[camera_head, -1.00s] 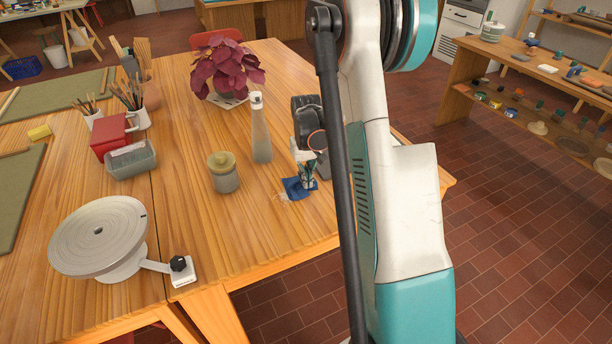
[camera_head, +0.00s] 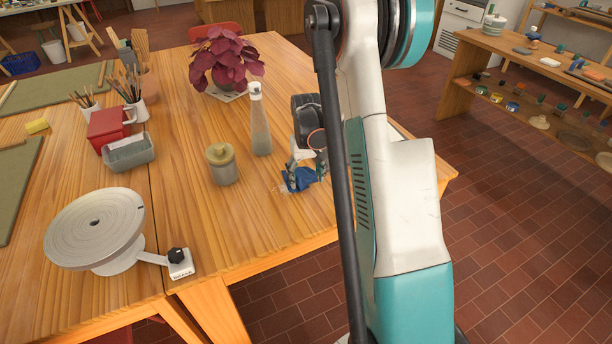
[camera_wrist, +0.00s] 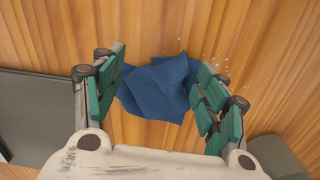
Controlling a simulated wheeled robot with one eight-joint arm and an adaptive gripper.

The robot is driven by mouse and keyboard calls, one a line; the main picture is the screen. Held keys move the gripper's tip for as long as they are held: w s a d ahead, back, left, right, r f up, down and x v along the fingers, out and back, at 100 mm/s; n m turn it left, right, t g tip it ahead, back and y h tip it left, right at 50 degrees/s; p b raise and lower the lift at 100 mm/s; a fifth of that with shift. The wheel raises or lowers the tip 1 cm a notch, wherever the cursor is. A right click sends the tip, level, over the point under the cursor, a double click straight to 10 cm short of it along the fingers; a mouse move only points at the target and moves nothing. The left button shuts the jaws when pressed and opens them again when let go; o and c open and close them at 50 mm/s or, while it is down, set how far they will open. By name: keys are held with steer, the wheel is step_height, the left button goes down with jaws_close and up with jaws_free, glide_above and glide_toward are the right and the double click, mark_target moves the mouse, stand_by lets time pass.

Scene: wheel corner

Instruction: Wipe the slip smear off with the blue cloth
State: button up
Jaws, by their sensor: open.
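The blue cloth (camera_head: 299,180) lies crumpled on the wooden table near its right side. In the wrist view the cloth (camera_wrist: 160,88) lies between the two spread fingers of my gripper (camera_wrist: 160,92). The gripper is open, with green pads on either side of the cloth; I cannot tell whether they touch it. In the head view my gripper (camera_head: 306,172) is at the cloth and partly covers it. The slip smear (camera_head: 279,188) is a faint pale patch at the cloth's left edge. Light specks of it (camera_wrist: 218,66) show beside the right finger in the wrist view.
A potted red-leaved plant (camera_head: 226,62) stands behind. A banding wheel (camera_head: 95,228) is at front left. The table is bare between the jar and the front edge.

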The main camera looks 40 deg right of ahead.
steer(key=shift+f, duration=0.15)
steer(key=shift+f+b, duration=0.6)
steer(key=shift+f, duration=0.65)
steer(key=shift+s, duration=0.1)
jaws_close()
steer(key=shift+r, duration=0.35)
steer(key=shift+d+f, duration=0.1)
steer(key=r+p, duration=0.1)
steer(key=p, duration=0.2)
